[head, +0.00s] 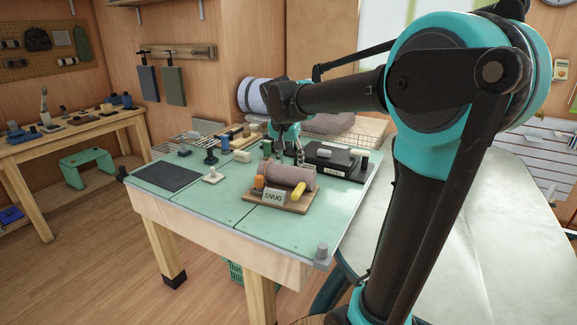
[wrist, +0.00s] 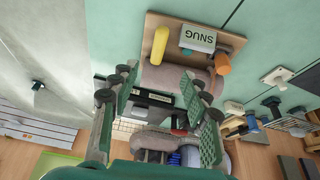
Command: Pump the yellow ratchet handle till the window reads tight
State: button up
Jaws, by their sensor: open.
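The yellow ratchet handle (head: 299,190) sticks up at the right front of a wooden board on the green bench; it also shows in the wrist view (wrist: 160,44). Beside it the window (head: 273,196) reads SNUG, and it appears upside down in the wrist view (wrist: 198,39). A grey-brown roll (head: 288,175) lies on the board behind them, with an orange knob (head: 259,183) at the left. My gripper (head: 286,152) is open and empty, above and behind the roll. In the wrist view its fingers (wrist: 158,80) are spread, with the handle beyond their tips.
A black labelled block (head: 335,160) stands behind the board at right. Small dark and white fixtures (head: 212,175) and a dark mat (head: 166,176) are on the left of the bench. The bench's front is mostly clear, with a grey post (head: 322,250) at its near corner.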

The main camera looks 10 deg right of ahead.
aim_at(297, 190)
jog(key=x, duration=1.7)
jog(key=shift+f, duration=0.2)
jog(key=shift+c, duration=0.4)
grip_shut()
